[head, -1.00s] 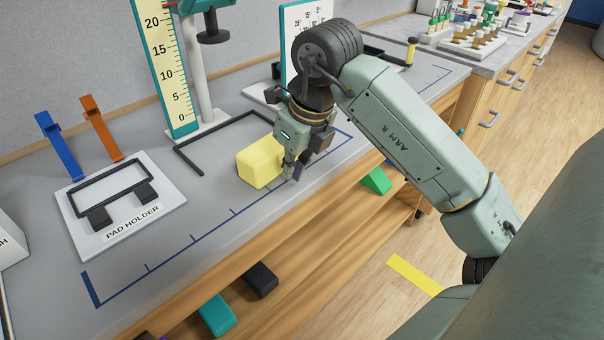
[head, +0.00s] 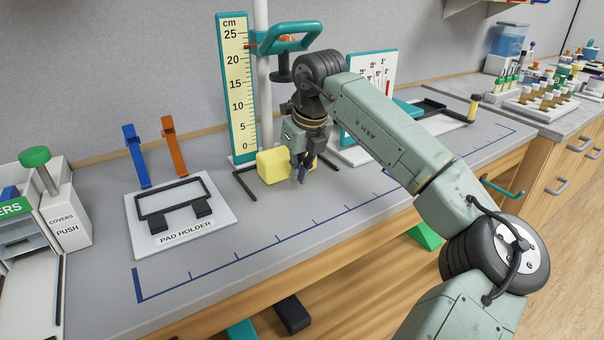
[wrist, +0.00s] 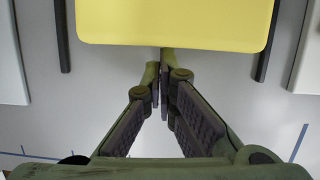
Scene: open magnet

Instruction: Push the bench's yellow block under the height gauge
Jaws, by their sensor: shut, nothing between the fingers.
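The yellow block (head: 272,166) sits on the bench at the foot of the height gauge (head: 238,95). In the wrist view the block (wrist: 175,22) lies between the two side bars of a black guide frame (wrist: 62,35). The gauge has a cm scale, a teal carriage (head: 285,42) and a dark foot (head: 280,68) above the block's area. My gripper (head: 301,174) is low at the block's near side, its fingers shut and empty. In the wrist view the fingertips (wrist: 163,65) are at the block's near edge; whether they touch cannot be told. My arm hides part of the block's right side.
The pad holder (head: 180,222) lies to the left, with blue (head: 136,155) and orange (head: 173,147) clips behind it. A white dial board (head: 375,75) stands right of the gauge. A blue scale line (head: 265,257) runs along the clear front of the bench.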

